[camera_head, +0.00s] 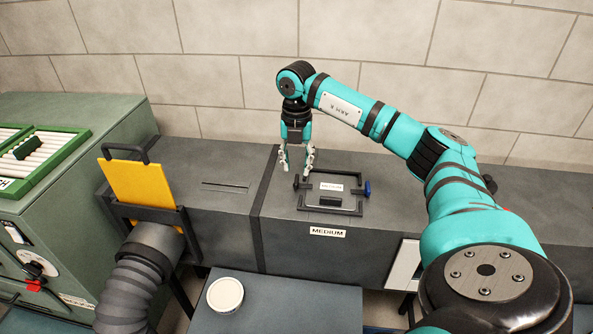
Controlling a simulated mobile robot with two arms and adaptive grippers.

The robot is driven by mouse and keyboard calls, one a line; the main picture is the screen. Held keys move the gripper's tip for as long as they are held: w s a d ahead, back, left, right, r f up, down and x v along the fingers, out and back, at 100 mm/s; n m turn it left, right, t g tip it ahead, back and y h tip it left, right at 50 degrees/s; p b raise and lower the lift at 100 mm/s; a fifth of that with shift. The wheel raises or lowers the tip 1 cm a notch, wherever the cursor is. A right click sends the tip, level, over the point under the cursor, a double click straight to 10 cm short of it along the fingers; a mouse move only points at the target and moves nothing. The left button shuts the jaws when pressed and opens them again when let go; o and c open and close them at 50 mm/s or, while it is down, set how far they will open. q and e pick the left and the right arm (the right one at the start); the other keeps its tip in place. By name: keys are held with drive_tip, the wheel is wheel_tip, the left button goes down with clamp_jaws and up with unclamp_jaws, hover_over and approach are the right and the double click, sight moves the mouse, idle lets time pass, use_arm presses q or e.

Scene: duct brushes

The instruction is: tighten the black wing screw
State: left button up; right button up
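The black wing screw (296,182) appears as a small dark piece at the left edge of the hatch frame, partly hard to make out. The hatch (345,187) is a grey panel in a dark frame on top of the duct, with a small label and a black handle. A blue wing screw (367,188) sits at the frame's right edge. My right gripper (296,172) points down over the hatch's left side. Its fingers are apart with nothing seen between them, and its tips are close to the black screw. Whether they touch it is unclear. My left gripper is out of view.
The grey duct (220,215) runs along the tiled wall, with a narrow slot left of the hatch. A yellow plate (141,184) stands upright in a black holder by the hose (130,290). A round white-lidded container (225,295) stands on the table (285,310) in front.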

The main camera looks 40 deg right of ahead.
sight(296, 177)
wheel_tip(296, 177, up, 8)
idle(0.8)
